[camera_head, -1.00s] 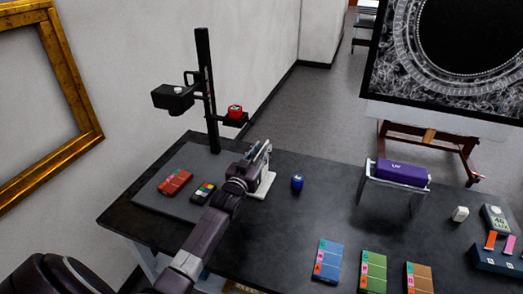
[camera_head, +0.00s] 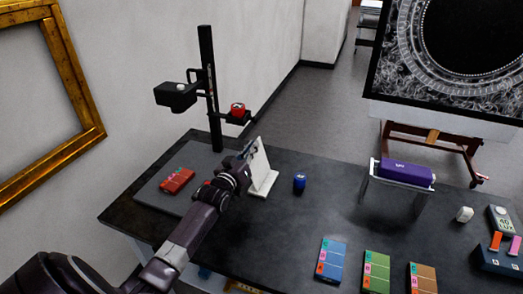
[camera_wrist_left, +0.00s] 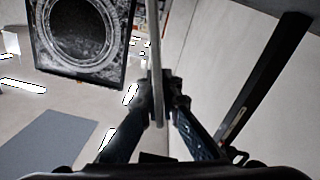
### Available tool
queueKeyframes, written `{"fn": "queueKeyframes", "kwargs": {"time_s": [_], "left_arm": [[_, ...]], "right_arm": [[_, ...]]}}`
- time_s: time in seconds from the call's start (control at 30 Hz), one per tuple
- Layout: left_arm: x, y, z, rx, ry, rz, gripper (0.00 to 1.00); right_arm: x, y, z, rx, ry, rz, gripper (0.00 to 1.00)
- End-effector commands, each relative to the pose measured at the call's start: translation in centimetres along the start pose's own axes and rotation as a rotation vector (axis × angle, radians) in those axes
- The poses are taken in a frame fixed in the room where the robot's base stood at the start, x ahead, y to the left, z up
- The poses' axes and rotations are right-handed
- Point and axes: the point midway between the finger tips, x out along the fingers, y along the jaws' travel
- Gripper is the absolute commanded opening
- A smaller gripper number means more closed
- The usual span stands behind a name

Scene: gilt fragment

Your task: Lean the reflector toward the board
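The reflector (camera_head: 261,164) is a white panel on a white foot, standing on the dark table just right of the grey board (camera_head: 155,190). Its panel is tilted, with the top edge toward the left, the board's side. My left gripper (camera_head: 243,163) is at the panel's left side. In the left wrist view the panel shows edge-on as a thin strip (camera_wrist_left: 156,40) between the fingertips of my left gripper (camera_wrist_left: 163,88), which look shut on it. A red fragment-like block (camera_head: 178,180) lies on the board. My right gripper is not in view.
A black copy stand (camera_head: 209,90) rises behind the board, with a red item (camera_head: 237,110) on its arm. A blue jar (camera_head: 299,183) stands right of the reflector. A purple UV lamp (camera_head: 405,172) and several colour cards are farther right.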

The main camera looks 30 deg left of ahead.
Motion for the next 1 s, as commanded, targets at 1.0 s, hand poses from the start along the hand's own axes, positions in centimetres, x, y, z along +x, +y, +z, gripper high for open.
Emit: {"fn": "queueKeyframes", "kwargs": {"time_s": [1.0], "left_arm": [[-0.86, -1.21, 0.17, -0.085, -0.001, 0.0, 0.22]], "right_arm": [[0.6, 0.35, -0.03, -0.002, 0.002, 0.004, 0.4]]}}
